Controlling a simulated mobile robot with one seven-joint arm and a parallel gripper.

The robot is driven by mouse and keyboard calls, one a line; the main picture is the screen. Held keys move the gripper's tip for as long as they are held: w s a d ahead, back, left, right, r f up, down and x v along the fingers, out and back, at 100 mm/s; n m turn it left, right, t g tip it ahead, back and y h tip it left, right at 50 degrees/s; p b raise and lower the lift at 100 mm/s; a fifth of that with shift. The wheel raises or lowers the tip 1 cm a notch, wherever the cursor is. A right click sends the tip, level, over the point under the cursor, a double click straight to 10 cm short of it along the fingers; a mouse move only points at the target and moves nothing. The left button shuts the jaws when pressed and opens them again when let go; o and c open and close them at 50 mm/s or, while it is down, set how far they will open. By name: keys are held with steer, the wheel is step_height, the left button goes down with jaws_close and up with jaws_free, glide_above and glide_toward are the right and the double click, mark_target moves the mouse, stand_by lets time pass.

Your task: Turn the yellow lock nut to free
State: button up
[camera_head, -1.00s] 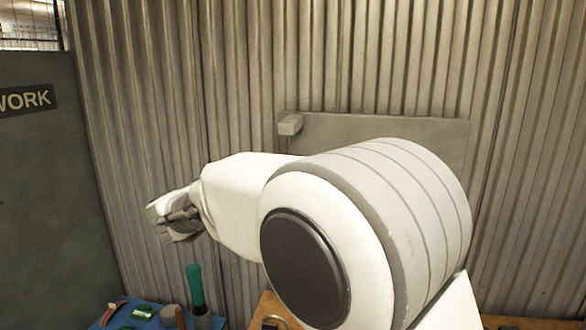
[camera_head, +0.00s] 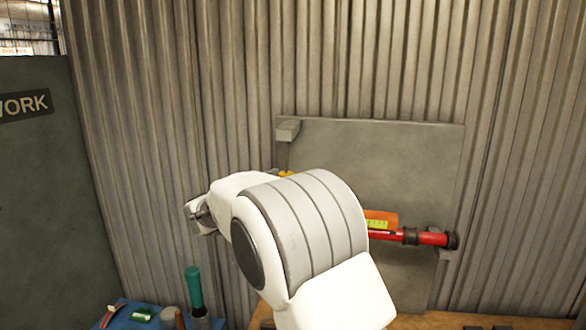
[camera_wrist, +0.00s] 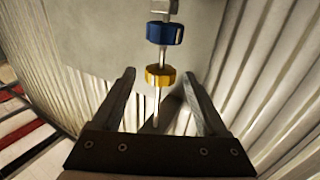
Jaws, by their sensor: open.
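The yellow lock nut (camera_wrist: 160,75) sits on a thin rod in the wrist view, below a blue nut or collar (camera_wrist: 165,33) on the same line. My gripper (camera_wrist: 160,85) is open, with one finger on each side of the rod. The yellow nut appears between and just beyond the fingertips, and I see no contact. In the head view a small yellow piece (camera_head: 286,173) shows above my arm, probably the same nut. My arm hides most of that area, and the gripper's fingers are hard to make out there.
A grey panel (camera_head: 400,160) stands before the corrugated wall (camera_head: 390,60). A red tube with a black end (camera_head: 430,239) and an orange block (camera_head: 381,219) are at right. A blue surface (camera_head: 150,317) at lower left holds a green-handled tool (camera_head: 194,288) and other items.

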steer(key=x, duration=0.5)
steer(key=shift+p, duration=0.35)
jaws_close()
